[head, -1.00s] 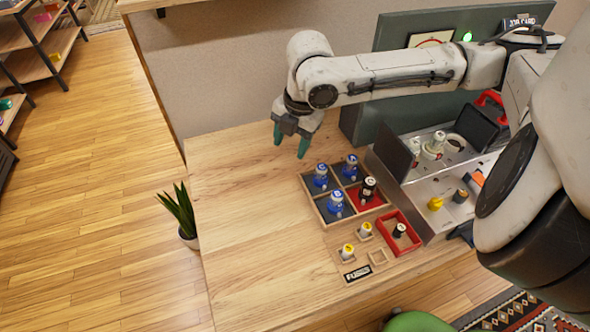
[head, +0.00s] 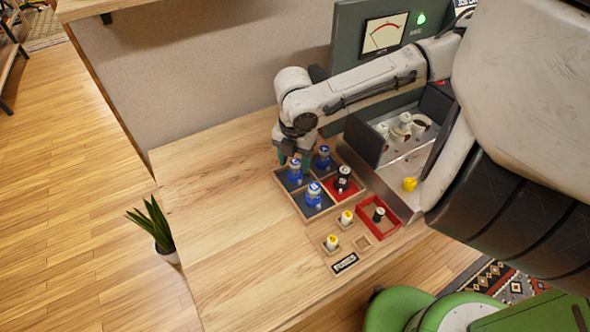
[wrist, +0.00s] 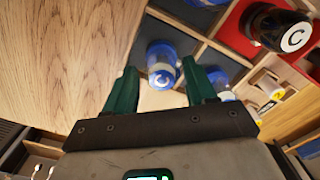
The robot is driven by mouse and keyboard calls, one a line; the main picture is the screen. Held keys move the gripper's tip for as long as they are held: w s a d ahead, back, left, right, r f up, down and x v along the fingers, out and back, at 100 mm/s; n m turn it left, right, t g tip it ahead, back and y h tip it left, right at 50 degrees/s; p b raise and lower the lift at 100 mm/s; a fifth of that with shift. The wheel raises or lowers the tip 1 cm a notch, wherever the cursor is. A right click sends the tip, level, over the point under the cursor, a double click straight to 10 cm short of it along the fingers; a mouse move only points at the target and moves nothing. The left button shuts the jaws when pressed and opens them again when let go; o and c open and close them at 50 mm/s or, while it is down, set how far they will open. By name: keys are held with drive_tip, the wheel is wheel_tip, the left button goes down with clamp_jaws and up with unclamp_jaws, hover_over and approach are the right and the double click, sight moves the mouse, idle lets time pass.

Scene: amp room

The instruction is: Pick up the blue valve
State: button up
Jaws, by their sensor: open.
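Blue valves stand in a wooden tray (head: 302,211) on the workbench. One blue valve (head: 295,171) is in the left compartment, another (head: 323,157) in the back one, and a third (head: 314,194) in the front one. My gripper (head: 294,160) is open, above the back left of the tray, close to the left and back valves. In the wrist view a blue valve (wrist: 162,70) shows beyond and between the green fingertips (wrist: 161,88). Another blue valve (wrist: 219,84) is partly hidden behind the right finger. The gripper holds nothing.
A black valve (head: 343,178) stands in the tray's red compartment. The metal amp chassis (head: 382,187) stands close on the right. The bench's left side is clear.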

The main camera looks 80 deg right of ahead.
sight(296, 161)
wheel_tip(296, 161, down, 4)
drive_tip(key=shift+s+d+r, duration=0.1)
drive_tip(key=shift+r, duration=0.1)
drive_tip(key=shift+c, duration=0.3)
drive_tip(key=c, duration=0.8)
drive_tip(key=shift+r, duration=0.2)
